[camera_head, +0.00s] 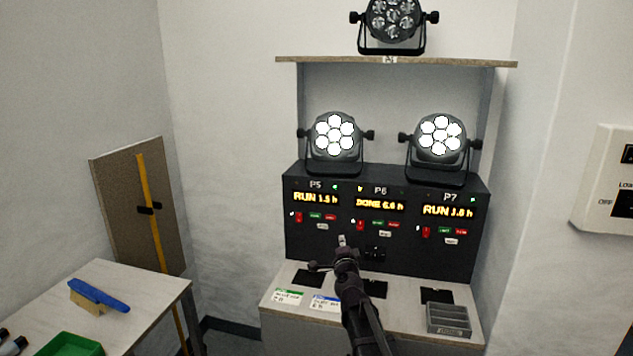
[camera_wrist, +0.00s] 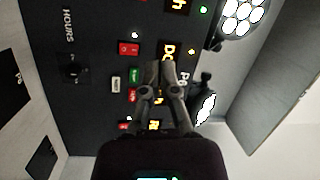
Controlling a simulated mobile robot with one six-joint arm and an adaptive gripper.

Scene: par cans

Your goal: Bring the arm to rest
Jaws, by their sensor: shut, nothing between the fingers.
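My gripper (camera_head: 342,241) is in front of the black control panel (camera_head: 300,246), near its middle, below the P6 display (camera_head: 380,204), which reads DONE 6.6 h. In the wrist view my gripper (camera_wrist: 161,66) has its fingers together with nothing between them. The fingers overlap the panel's P6 section in that view, beside a red switch (camera_wrist: 129,48). I cannot tell whether the fingertips touch the panel. My arm reaches up from the bottom of the head view over the counter.
Two lit par cans (camera_head: 334,136) (camera_head: 440,136) stand on the panel; an unlit one (camera_head: 393,20) is on the shelf above. The counter (camera_head: 285,312) holds cards and a grey tray (camera_head: 448,319). A side table (camera_head: 140,290) at left has a brush (camera_head: 98,294) and green bin (camera_head: 75,344).

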